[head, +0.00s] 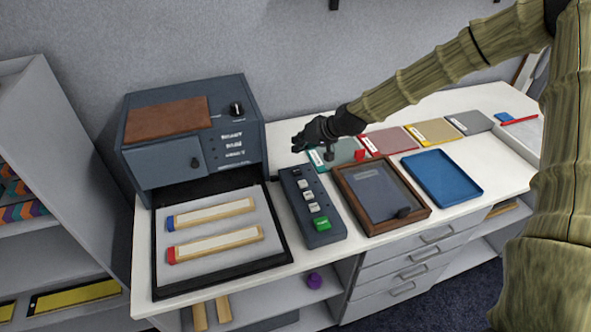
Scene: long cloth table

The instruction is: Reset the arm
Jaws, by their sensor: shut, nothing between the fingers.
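My arm reaches in from the right over the counter (334,258). My gripper (298,145) is black, shut and empty. It hangs above the back of the counter, just right of the dark grey machine (190,140) and behind the button panel (312,205). Part of the green-edged card (345,150) lies beneath and beside it. I cannot tell the exact height of the gripper above the counter.
The machine's drawer tray (222,280) is out, with two wooden-framed strips on it. Right of the panel are a brown-framed box (424,212), a blue tray (441,177) and several coloured cards. A shelf unit (75,135) stands at the left.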

